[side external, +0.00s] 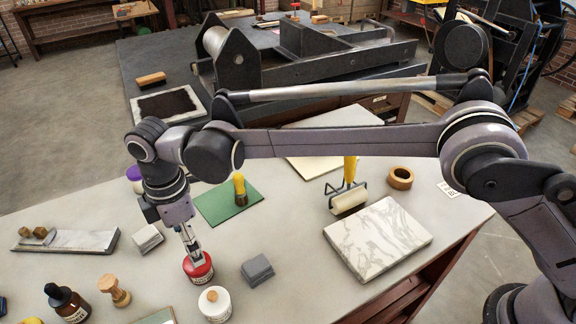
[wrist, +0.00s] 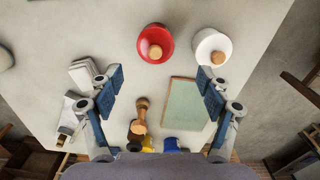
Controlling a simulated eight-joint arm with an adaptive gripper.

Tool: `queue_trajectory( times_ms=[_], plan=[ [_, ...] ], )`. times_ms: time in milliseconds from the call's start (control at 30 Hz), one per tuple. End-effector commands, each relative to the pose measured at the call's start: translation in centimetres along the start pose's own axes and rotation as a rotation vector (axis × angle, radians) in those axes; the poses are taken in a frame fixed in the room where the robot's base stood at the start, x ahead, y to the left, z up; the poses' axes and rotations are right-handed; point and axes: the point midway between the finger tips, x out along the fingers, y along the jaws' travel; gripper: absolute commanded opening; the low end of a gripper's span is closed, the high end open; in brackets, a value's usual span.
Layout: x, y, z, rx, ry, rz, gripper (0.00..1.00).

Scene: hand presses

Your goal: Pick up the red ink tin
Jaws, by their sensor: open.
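The red ink tin (side external: 199,273) stands upright on the grey table in the side view, with a pale label on its side. In the wrist view the red tin (wrist: 154,53) shows from above, with a round wooden knob on its lid. My gripper (side external: 194,252) points down at the tin, and its fingertips overlap the lid in the side view. In the wrist view my gripper (wrist: 160,74) is open, its fingers wide apart with nothing between them. The tin lies beyond the fingertips there. I cannot tell whether they touch it.
A white tin (side external: 214,304) with a wooden knob stands close to the red one. A grey block (side external: 257,270), a pale stacked block (side external: 147,238), a wooden stamp (side external: 114,291) and a dark bottle (side external: 68,304) stand around. A marble slab (side external: 378,240) lies to the right.

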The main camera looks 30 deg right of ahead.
Motion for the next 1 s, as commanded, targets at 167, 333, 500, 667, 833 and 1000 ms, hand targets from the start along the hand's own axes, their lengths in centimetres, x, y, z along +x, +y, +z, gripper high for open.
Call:
queue_trajectory(
  times_ms=[167,333,500,667,833,1000],
  plan=[
    [1.9,-0.1,-0.3,-0.011,-0.003,-0.004,0.78],
    [4.4,0.0,-0.2,-0.009,-0.003,-0.003,0.78],
    [5.7,0.0,-0.2,-0.008,-0.002,-0.003,0.78],
    [6.9,0.3,-0.1,-0.007,-0.002,-0.003,0.78],
    [9.3,0.8,0.2,-0.007,-0.002,-0.003,0.78],
    [10.8,0.7,0.2,-0.007,-0.002,-0.003,0.78]
  ],
)
